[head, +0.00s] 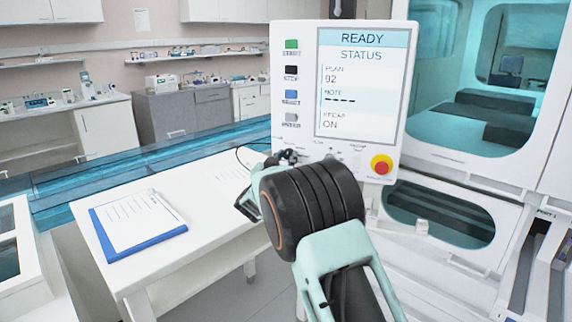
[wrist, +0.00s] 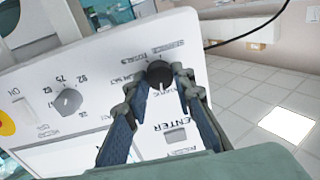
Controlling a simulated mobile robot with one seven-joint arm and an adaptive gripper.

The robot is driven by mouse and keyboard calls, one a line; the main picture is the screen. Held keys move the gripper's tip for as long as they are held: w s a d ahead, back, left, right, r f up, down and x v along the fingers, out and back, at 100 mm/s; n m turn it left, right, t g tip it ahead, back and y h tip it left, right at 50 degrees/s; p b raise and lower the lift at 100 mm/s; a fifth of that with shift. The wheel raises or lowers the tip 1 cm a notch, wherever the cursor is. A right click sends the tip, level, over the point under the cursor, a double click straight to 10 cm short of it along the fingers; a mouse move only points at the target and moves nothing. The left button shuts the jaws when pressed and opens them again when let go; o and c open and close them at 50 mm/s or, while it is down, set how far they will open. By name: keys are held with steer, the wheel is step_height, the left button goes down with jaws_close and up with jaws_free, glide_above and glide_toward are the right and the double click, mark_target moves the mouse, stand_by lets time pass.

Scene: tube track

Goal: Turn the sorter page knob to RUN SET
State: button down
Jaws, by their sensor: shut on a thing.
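The dark page knob (wrist: 158,74) sits on the white sorter panel (wrist: 105,60), which appears turned over in the wrist view. My gripper (wrist: 161,82) has its fingertips closed on either side of this knob. Small labels surround the knob, but they are too blurred to read surely, and its pointer is not clear. In the head view my gripper (head: 286,158) reaches the panel's lower left corner, and my arm hides part of that area. The screen (head: 361,90) reads READY and STATUS, with 92 and ON below.
A second, grey knob (wrist: 68,101) with number marks is on the same panel. A red stop button (head: 381,165) and side buttons, such as the green START (head: 291,44), are close by. A white table (head: 190,210) with a blue clipboard (head: 105,248) stands left of my arm.

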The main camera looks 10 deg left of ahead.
steer(key=m+b, duration=0.4)
steer(key=b, duration=0.1)
steer(key=shift+f+m, duration=0.4)
steer(key=m+b, duration=0.3)
steer(key=shift+m+b, duration=0.3)
steer(key=shift+m, duration=0.1)
steer(key=m+b, duration=0.3)
steer(key=m, duration=0.1)
steer(key=shift+m+h+b, duration=0.3)
steer(key=shift+b, duration=0.05)
steer(key=shift+r+m+b, duration=0.2)
steer(key=shift+m+b, duration=1.3)
steer(key=shift+m, duration=1)
steer(key=shift+a, duration=0.1)
steer(key=c, duration=1.6)
jaws_free()
steer(key=shift+h, duration=0.3)
steer(key=shift+s, duration=0.1)
steer(key=v, duration=1.2)
